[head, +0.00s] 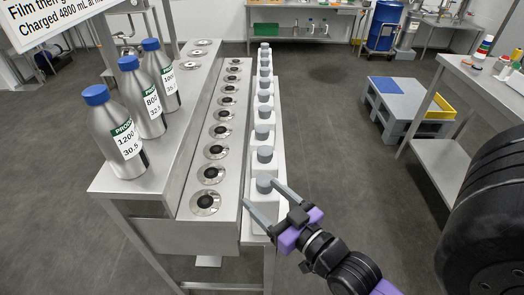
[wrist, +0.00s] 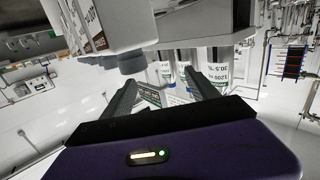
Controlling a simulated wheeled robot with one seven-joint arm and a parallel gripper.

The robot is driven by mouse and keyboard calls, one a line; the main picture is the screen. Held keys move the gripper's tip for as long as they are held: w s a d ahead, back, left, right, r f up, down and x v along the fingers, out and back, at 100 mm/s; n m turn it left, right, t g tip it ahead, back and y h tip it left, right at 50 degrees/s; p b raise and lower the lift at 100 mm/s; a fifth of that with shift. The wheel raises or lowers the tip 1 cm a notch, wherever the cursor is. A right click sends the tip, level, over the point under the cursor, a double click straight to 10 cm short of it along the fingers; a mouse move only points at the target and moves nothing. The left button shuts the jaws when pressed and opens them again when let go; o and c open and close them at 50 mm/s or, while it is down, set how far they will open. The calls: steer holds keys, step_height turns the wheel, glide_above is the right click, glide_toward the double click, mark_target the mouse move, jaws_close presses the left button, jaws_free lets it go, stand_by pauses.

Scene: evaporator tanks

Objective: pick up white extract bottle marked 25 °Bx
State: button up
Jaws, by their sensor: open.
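A row of several white bottles with grey caps stands on the narrow ledge to the right of the steel bench in the head view. The nearest white bottle (head: 262,214) stands at the ledge's front end. No 25 °Bx marking is readable on any of them. My gripper (head: 261,188) is open and empty, its fingers reaching around the nearest bottle's cap in this view; whether they touch it I cannot tell. In the wrist view my gripper (wrist: 161,78) shows spread fingers, with a grey cap (wrist: 132,63) upside down just above the left fingertip.
Three steel bottles with blue caps (head: 118,130) stand on the bench (head: 160,187) at left. A row of round ports (head: 211,173) lies beside the ledge. A side table (head: 470,83) and grey pallets (head: 405,106) stand right. The floor between is clear.

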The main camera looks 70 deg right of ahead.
mark_target(264, 129)
steer(key=w+d+g+p, duration=0.1)
steer(key=d, duration=0.6)
steer(key=w+d+g+y+p, duration=0.1)
steer(key=w+d+p, duration=0.1)
steer(key=d, duration=0.6)
steer(key=w+d+g+p, duration=0.1)
steer(key=d, duration=0.6)
steer(key=shift+w+d+r+y+p, duration=0.2)
steer(key=shift+w+y+p, duration=0.15)
steer(key=shift+w+y, duration=0.05)
steer(key=shift+w+f, duration=0.1)
steer(key=shift+w, duration=0.1)
steer(key=p+x, duration=0.1)
steer(key=x, duration=0.2)
steer(key=p+x, duration=0.1)
steer(key=x, duration=0.2)
steer(key=shift+w, duration=0.45)
steer(key=shift+w+d+f, duration=0.1)
steer(key=shift+w+d, duration=0.05)
steer(key=shift+w, duration=0.1)
steer(key=shift+c, duration=0.4)
